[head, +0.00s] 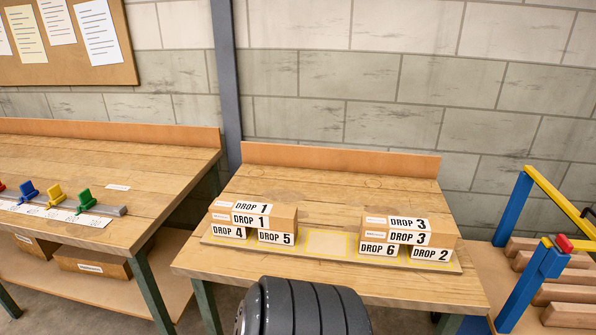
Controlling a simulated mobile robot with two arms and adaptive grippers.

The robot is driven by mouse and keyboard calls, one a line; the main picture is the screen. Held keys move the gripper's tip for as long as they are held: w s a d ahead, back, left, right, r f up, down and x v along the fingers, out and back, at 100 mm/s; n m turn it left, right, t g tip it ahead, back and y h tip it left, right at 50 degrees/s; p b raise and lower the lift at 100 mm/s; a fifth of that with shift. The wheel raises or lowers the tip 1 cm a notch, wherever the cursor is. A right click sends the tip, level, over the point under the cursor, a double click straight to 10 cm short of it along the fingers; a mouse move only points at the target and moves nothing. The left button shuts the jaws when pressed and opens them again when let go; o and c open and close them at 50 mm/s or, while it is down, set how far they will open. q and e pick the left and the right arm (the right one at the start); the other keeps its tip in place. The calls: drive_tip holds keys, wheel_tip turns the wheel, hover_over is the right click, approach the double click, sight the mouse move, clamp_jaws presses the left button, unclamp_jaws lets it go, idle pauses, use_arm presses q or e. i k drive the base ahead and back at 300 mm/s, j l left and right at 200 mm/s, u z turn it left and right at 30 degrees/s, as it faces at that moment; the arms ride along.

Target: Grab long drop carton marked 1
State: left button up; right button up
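The long brown carton marked DROP 1 (284,215) lies on the left of the right-hand bench. It rests across two smaller cartons, DROP 4 (229,232) and DROP 5 (277,238). Its label shows on both its top and front faces. A similar long carton marked DROP 3 (442,231) lies to the right, across DROP 6 (378,249) and DROP 2 (431,254). Neither of my grippers is in view.
The cartons stand on a board (318,257) with yellow outlines, bare in the middle, on a wooden bench (300,283). A left bench (150,160) carries coloured clamps (56,196). A blue and yellow frame (534,265) stands at the right. A dark ribbed cylinder covers the bottom middle.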

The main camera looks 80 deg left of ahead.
sight(278, 217)
drive_tip(key=j+u, duration=0.15)
drive_tip(key=u, duration=2.85)
drive_tip(key=j, duration=0.35)
drive_tip(key=i+j, duration=0.15)
drive_tip(key=j, duration=0.15)
